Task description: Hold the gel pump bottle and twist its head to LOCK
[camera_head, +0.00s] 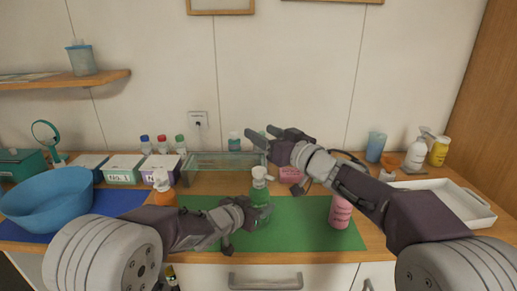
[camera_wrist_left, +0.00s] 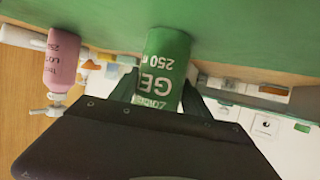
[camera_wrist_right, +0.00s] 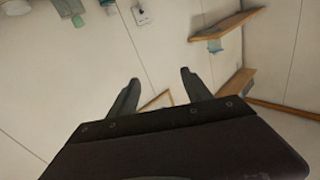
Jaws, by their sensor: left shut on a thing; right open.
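The green gel pump bottle (camera_head: 260,191) stands on the green mat (camera_head: 310,232), with its pale pump head (camera_head: 261,174) on top. My left gripper (camera_head: 258,213) is shut around the bottle's body. In the left wrist view the bottle (camera_wrist_left: 162,70) shows "GEL 250" upside down between the two fingers (camera_wrist_left: 160,90); its head is hidden there. My right gripper (camera_head: 265,136) is open and empty, raised above and behind the bottle in front of the wall.
A pink bottle (camera_head: 340,212) stands on the mat to the right, below my right arm. An orange spray bottle (camera_head: 163,188) and a blue bowl (camera_head: 48,197) are to the left. A glass rack (camera_head: 222,168) stands behind, a white tray (camera_head: 455,205) at the right.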

